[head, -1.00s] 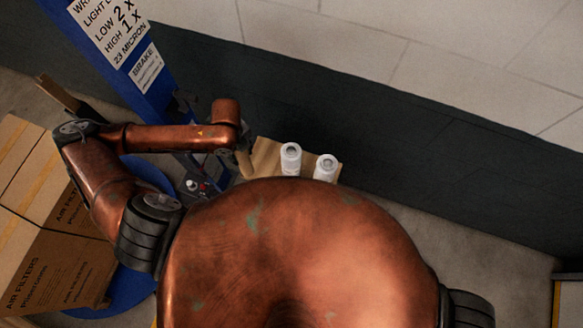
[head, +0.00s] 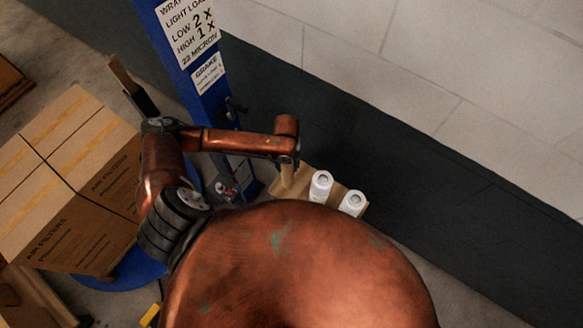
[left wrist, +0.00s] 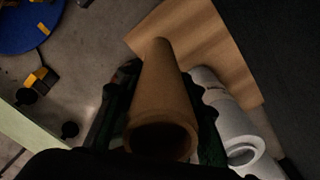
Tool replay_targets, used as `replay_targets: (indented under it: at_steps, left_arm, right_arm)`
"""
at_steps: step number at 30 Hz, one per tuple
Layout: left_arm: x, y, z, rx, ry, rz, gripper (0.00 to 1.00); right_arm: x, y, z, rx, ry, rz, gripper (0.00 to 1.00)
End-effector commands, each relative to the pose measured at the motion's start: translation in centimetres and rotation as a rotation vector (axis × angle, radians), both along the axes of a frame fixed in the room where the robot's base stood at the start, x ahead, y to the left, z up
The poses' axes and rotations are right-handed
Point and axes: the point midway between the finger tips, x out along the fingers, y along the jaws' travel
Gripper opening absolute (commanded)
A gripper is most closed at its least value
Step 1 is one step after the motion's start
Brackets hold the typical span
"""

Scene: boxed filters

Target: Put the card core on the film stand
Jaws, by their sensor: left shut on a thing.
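My left gripper (head: 290,163) is shut on the card core (head: 287,178), a brown cardboard tube. In the left wrist view the core (left wrist: 165,85) sits between the two dark fingers (left wrist: 163,95), its open end toward the camera. Its far end overlaps the flat brown board (left wrist: 210,35) that I take for the film stand, which also shows in the head view (head: 276,190). I cannot tell whether the core touches it. Two white film rolls (head: 320,186) (head: 352,203) stand upright there, right of the core. My right gripper is not in view.
A blue wrapping-machine column (head: 190,60) rises behind my left arm. Strapped air filter boxes (head: 75,180) stand on a blue turntable (head: 125,272) at the left. A dark wall band (head: 430,190) runs behind the board.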

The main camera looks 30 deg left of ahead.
Motion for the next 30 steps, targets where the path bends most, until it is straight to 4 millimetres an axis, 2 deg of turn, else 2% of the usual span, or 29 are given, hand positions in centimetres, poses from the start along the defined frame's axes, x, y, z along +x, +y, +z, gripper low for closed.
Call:
replay_targets:
  at_steps: [3,10,15,28,29,30]
  left_arm:
    - [1.2,-0.2,-1.4,-0.001,-0.001,0.001,0.10]
    - [2.4,-0.4,-2.9,-0.001,-0.001,0.000,0.10]
    - [2.3,-0.3,-5.3,-0.001,0.000,0.000,0.10]
    - [2.3,-0.2,-6.0,0.001,-0.001,0.000,0.10]
    - [2.3,-0.2,-6.0,0.001,-0.001,0.000,0.36]
    - [2.3,-0.2,-6.0,0.001,-0.001,0.000,0.39]
  right_arm:
    - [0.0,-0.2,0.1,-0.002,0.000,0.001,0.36]
    - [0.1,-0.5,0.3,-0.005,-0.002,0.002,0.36]
    - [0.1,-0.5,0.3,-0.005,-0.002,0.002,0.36]
    - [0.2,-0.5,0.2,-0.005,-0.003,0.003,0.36]
    - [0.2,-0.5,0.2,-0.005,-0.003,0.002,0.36]
    - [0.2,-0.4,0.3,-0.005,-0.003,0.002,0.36]
